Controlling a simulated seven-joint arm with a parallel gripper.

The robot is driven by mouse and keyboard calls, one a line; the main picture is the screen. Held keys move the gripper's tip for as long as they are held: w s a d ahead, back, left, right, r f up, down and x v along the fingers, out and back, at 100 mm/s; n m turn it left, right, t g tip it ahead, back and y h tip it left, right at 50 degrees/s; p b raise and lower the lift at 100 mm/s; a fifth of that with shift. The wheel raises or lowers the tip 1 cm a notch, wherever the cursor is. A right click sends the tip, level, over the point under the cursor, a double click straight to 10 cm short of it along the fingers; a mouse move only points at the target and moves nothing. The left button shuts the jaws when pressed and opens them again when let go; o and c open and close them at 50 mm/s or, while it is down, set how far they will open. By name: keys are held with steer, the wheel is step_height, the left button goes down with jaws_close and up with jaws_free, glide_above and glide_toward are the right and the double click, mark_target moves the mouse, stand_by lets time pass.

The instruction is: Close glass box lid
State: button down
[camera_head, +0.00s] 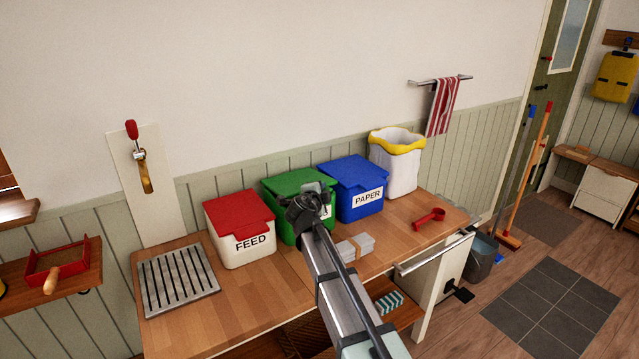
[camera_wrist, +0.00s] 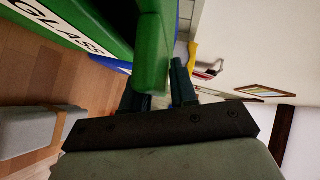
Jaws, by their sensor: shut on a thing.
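The green glass box (camera_head: 283,226) stands in the middle of the wooden counter, between two other boxes. Its front label GLASS shows in the wrist view (camera_wrist: 62,28); in the head view my gripper partly covers it. Its green lid (camera_head: 293,180) lies over the box top and looks almost flat; whether it is fully seated I cannot tell. My gripper (camera_head: 310,206) is at the lid's front edge. In the wrist view my gripper (camera_wrist: 163,88) has one finger on each side of the green lid's front part (camera_wrist: 153,50), shut on it.
A white bin with a yellow rim (camera_head: 400,172), a red scoop (camera_head: 428,219), a grey block (camera_head: 356,245) and a slotted tray (camera_head: 179,281) share the counter.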

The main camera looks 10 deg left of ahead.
steer(key=shift+f, duration=0.65)
steer(key=c, duration=1.1)
jaws_free()
steer(key=shift+w+a, duration=0.1)
steer(key=shift+s+r, duration=0.1)
steer(key=shift+s, duration=0.2)
steer(key=v, duration=1.3)
steer(key=shift+s, duration=0.1)
